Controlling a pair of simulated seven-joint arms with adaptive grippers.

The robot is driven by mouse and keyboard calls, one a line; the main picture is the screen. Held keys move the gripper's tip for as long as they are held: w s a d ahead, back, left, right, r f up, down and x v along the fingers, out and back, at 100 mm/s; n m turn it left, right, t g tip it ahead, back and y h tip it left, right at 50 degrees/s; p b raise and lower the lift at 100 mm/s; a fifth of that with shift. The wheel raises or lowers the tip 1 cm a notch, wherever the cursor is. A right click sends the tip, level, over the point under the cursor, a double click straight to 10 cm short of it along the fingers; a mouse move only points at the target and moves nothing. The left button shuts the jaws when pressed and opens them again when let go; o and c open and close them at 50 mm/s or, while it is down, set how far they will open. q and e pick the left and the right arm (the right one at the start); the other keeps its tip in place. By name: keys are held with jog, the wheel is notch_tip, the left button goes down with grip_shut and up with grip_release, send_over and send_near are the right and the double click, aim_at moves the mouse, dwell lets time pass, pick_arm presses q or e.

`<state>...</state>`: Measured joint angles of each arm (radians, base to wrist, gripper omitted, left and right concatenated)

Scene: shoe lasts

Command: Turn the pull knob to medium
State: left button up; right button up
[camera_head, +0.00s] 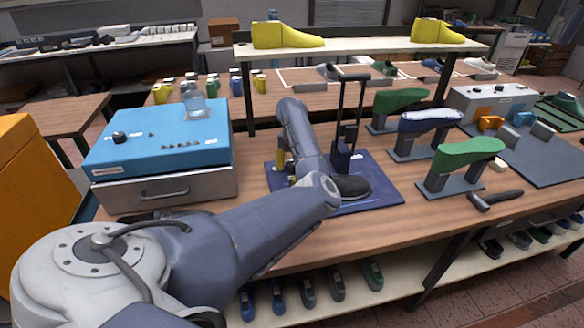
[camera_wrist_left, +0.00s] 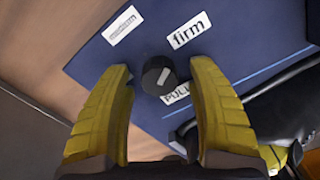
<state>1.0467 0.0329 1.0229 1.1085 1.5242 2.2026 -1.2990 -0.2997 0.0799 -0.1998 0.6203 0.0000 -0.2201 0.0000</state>
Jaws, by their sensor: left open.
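Another small label (camera_wrist_left: 122,25) is unreadable, and a "PULL" label (camera_wrist_left: 174,96) is partly covered. My left gripper (camera_wrist_left: 160,76) is open, its yellow fingers on either side of the knob, apart from it. In the head view the gripper (camera_head: 281,163) is mostly hidden behind my arm at the blue base plate (camera_head: 385,192); the knob is hidden there.
A black stand with a dark shoe (camera_head: 350,187) is on the plate, right of my gripper. Green shoe lasts (camera_head: 468,153) on stands and a hammer (camera_head: 494,199) lie to the right. A blue-topped box (camera_head: 160,140) with its own knob is at left.

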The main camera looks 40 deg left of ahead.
pick_arm(q)
jog(key=shift+c, duration=0.2)
jog(key=c, duration=1.2)
jog(key=n, duration=0.5)
jog(key=shift+d+f+n, duration=0.1)
jog(key=shift+d+n, duration=0.05)
jog(key=shift+n, duration=0.25)
jog(key=n, duration=0.5)
jog(key=shift+w+n, duration=0.15)
jog(key=shift+n, duration=0.15)
jog(key=shift+d+n, duration=0.1)
jog(key=shift+n, duration=0.2)
jog(key=o, duration=1.2)
jog(key=shift+o, duration=0.2)
